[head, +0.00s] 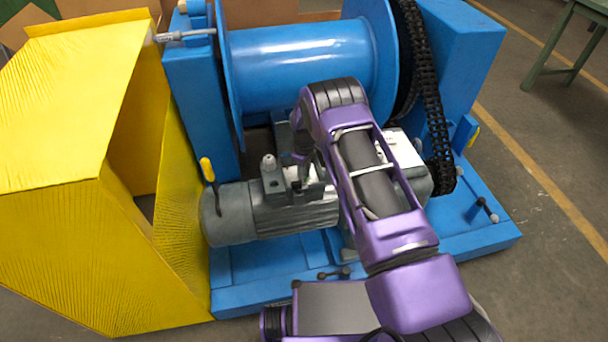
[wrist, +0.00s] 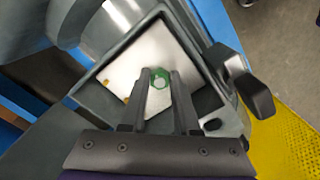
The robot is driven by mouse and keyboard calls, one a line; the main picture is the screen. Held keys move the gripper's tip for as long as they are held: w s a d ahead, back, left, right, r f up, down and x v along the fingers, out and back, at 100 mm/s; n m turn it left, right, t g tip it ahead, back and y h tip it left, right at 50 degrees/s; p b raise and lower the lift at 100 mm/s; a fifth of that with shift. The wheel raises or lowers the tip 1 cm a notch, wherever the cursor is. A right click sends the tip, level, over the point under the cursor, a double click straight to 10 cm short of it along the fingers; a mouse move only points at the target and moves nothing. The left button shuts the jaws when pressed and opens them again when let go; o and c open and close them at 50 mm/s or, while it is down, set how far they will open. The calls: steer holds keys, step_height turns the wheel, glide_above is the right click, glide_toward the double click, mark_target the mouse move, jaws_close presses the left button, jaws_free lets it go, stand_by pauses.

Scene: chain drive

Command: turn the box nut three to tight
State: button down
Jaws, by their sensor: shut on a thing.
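The open box (wrist: 98,72) on the grey motor (head: 270,215) fills the middle of the wrist view, with a pale plate (wrist: 138,50) inside. My gripper (wrist: 161,84) reaches into the box. Its two dark fingers are shut on a small green ring-shaped piece, which I take for the box nut (wrist: 160,73). The fingers partly hide it, and I cannot tell how tight it sits. Two small brass-coloured pieces (wrist: 108,82) show on the plate to the left. In the head view my arm hides part of the motor, and the nut cannot be seen.
A dark knob-like part (wrist: 255,95) stands close to the right of my fingers. A blue drum (head: 300,65) and a black chain (head: 430,100) stand behind the motor. A large yellow guard (head: 70,130) is at the left. Open floor (head: 535,120) lies to the right.

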steer(key=m, duration=0.7)
steer(key=shift+s+a, duration=0.15)
steer(key=m, duration=0.6)
steer(key=shift+a+m, duration=0.15)
steer(key=shift+m, duration=0.25)
stand_by(0.3)
steer(key=c, duration=0.6)
jaws_free()
steer(key=shift+c, duration=0.2)
step_height(320, 180, up, 18)
steer(key=p, duration=0.2)
steer(key=shift+f, duration=0.25)
